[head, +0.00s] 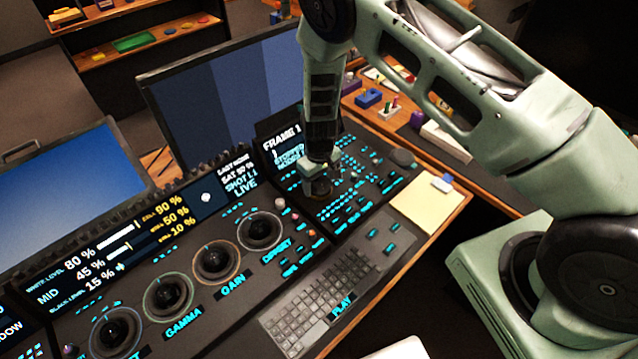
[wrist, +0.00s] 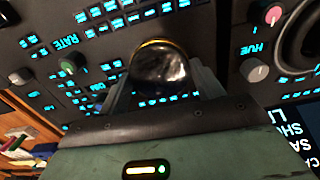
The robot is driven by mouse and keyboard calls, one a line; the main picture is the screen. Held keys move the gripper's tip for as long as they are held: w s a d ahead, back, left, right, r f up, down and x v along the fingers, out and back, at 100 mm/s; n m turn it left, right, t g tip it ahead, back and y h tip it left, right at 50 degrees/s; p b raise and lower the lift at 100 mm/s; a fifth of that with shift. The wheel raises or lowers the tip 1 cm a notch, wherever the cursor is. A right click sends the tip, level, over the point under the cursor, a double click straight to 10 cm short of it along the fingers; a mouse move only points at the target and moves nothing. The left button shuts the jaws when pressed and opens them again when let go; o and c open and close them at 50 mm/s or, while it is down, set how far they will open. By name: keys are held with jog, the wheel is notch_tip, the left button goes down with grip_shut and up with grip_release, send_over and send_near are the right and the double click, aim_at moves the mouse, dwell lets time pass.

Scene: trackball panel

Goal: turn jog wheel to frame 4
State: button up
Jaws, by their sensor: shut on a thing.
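My gripper (head: 319,186) reaches down onto the right-hand part of the dark control panel. In the wrist view its two fingers stand on either side of a round, glossy dark knob with a gold rim, which I take as the jog wheel (wrist: 161,66). The gripper is shut on it. In the head view my gripper mostly hides this wheel. A small display (head: 284,146) behind my gripper reads "FRAME 1", with a line below that looks like "STOPPED".
Rows of lit cyan keys (head: 352,197) surround my gripper. Several trackballs (head: 215,262) sit to the left, with small knobs (head: 280,203) between. A dark round dial (head: 402,157) is at the right. A keyboard (head: 315,305) lies in front, and monitors (head: 225,85) stand behind.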

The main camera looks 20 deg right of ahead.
jog(key=m+b, duration=0.1)
jog(key=m, duration=0.2)
jog(key=shift+f+m+b, duration=0.1)
jog(key=shift+m+b, duration=0.25)
jog(key=shift+m, duration=0.05)
jog(key=m+b, duration=0.1)
jog(key=m, duration=0.2)
jog(key=shift+m, duration=0.3)
jog(key=m, duration=0.3)
jog(key=shift+m+b, duration=0.3)
jog(key=shift+b, duration=0.1)
jog(key=shift+d+m, duration=0.1)
jog(key=shift+m, duration=1.9)
jog(key=o, duration=1)
jog(key=shift+r, duration=0.2)
